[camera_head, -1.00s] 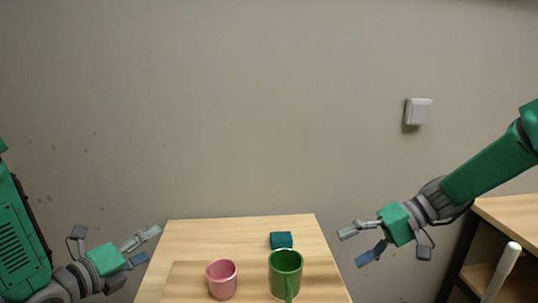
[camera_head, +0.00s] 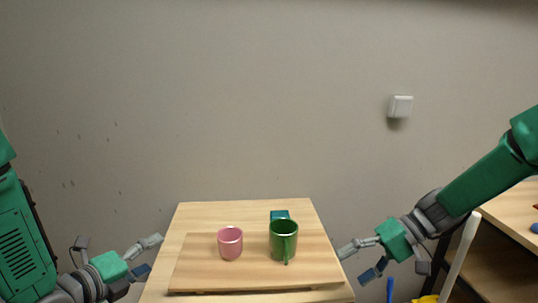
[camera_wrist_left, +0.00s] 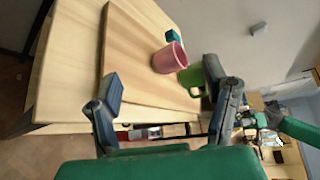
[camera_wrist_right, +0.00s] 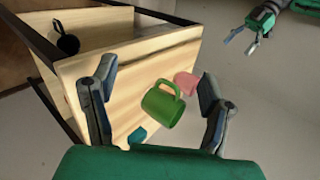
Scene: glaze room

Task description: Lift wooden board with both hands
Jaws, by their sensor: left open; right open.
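The wooden board (camera_head: 200,275) lies on a light wooden table (camera_head: 195,213). A pink cup (camera_head: 230,244) and a green mug (camera_head: 283,240) stand on the board. My left gripper (camera_head: 148,257) is open and empty, left of the table and apart from the board. In the left wrist view the board (camera_wrist_left: 135,60) shows beyond its open fingers. My right gripper (camera_head: 362,260) is open and empty, just right of the table's right edge. The right wrist view shows the green mug (camera_wrist_right: 161,104) between its fingers, at a distance.
A small teal block (camera_head: 280,214) sits on the table behind the green mug. A wooden shelf unit (camera_head: 510,215) and a pale upright bar (camera_head: 459,257) stand at the right. A white switch (camera_head: 400,106) is on the wall.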

